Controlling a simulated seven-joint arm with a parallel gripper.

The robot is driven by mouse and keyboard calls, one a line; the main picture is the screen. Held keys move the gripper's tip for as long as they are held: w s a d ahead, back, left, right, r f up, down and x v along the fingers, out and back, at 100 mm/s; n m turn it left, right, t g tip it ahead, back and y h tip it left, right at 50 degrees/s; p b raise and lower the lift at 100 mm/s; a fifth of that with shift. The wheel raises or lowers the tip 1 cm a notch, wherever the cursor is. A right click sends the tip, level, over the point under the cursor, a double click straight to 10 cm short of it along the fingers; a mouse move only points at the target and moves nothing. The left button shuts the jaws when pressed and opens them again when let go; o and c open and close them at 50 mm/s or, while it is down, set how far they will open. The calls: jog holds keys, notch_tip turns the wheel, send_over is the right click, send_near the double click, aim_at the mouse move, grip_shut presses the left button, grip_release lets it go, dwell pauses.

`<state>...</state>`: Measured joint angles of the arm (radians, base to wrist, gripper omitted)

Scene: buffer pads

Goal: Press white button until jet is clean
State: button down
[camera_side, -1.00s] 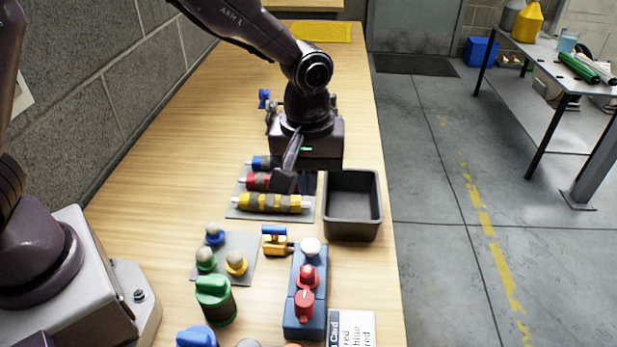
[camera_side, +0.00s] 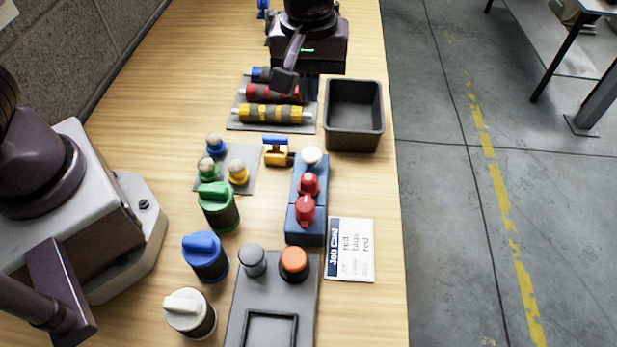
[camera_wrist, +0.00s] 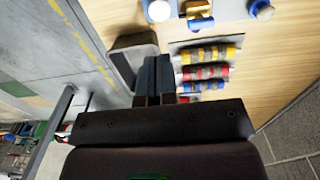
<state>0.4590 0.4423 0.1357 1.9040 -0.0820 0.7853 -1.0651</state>
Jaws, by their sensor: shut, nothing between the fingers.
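A blue block (camera_side: 306,230) carries a white button (camera_side: 312,156) at its far end and two red knobs (camera_side: 307,197) nearer. The white button also shows at the top of the wrist view (camera_wrist: 158,10). A brass-coloured piece with a blue top (camera_side: 276,152) stands just left of the block; I cannot tell whether it is the jet. My gripper (camera_side: 284,84) is shut and empty, over the far side of the roller mat, beyond the white button and apart from it. In the wrist view its fingers (camera_wrist: 155,74) are together beside the black bin.
A black bin (camera_side: 354,138) stands right of the grey-banded rollers (camera_side: 272,114). Small blue, green and yellow round-topped pieces (camera_side: 237,172) sit on a grey pad. Several large knobs (camera_side: 205,256), a dark panel (camera_side: 273,300) and a job card (camera_side: 350,250) are nearer.

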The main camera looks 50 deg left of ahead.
aim_at(312, 153)
jog(key=shift+w+d+r, duration=0.1)
jog(key=shift+w+r, duration=0.05)
jog(key=shift+r, duration=0.3)
jog(key=shift+w+d+r, duration=0.1)
jog(key=shift+w+r, duration=0.05)
jog(key=shift+r, duration=0.25)
jog(key=shift+f, duration=0.1)
notch_tip(312, 153, down, 14)
jog(key=shift+a+r, duration=0.1)
